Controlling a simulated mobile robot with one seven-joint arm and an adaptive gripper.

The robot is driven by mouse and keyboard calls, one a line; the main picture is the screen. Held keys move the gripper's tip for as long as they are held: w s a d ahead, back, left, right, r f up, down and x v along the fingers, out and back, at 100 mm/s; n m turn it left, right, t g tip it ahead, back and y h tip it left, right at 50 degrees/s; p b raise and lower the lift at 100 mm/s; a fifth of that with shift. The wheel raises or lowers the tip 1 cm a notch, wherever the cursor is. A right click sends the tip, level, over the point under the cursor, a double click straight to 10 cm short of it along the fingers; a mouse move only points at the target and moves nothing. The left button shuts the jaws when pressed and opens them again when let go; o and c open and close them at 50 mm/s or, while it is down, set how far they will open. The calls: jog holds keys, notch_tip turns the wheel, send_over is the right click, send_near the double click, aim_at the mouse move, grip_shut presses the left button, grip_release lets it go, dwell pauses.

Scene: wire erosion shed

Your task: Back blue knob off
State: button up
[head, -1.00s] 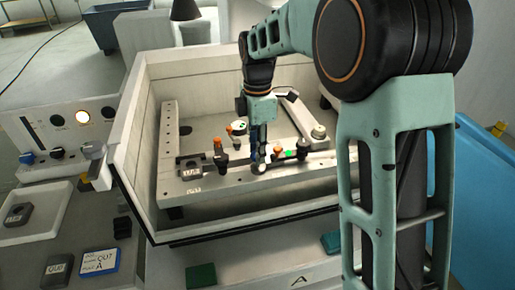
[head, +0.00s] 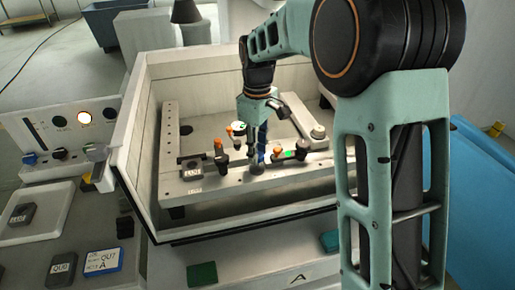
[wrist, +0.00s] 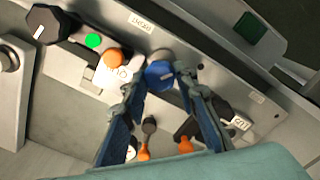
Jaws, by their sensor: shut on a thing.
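The blue knob (wrist: 160,75), with a pale line on its top, sits on a grey round base at the edge of the light metal bar in the wrist view. My gripper (wrist: 163,82) is shut on this knob, one blue finger on each side. In the head view my gripper (head: 257,158) points down at the front bar (head: 218,184) inside the open-topped tank. My fingers mostly hide the knob there.
A black knob (wrist: 50,25), a green dot (wrist: 93,41) and orange-tipped clamps (head: 219,150) stand close on the bar. Pale tank walls (head: 127,150) surround the work. A control panel (head: 60,135) stands at left.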

jog(key=m, duration=0.5)
jog(key=shift+m, duration=0.3)
jog(key=shift+m+p, duration=0.35)
jog(key=shift+m, duration=1.85)
jog(key=o, duration=1.2)
jog(key=shift+c, duration=0.2)
notch_tip(320, 180, up, 12)
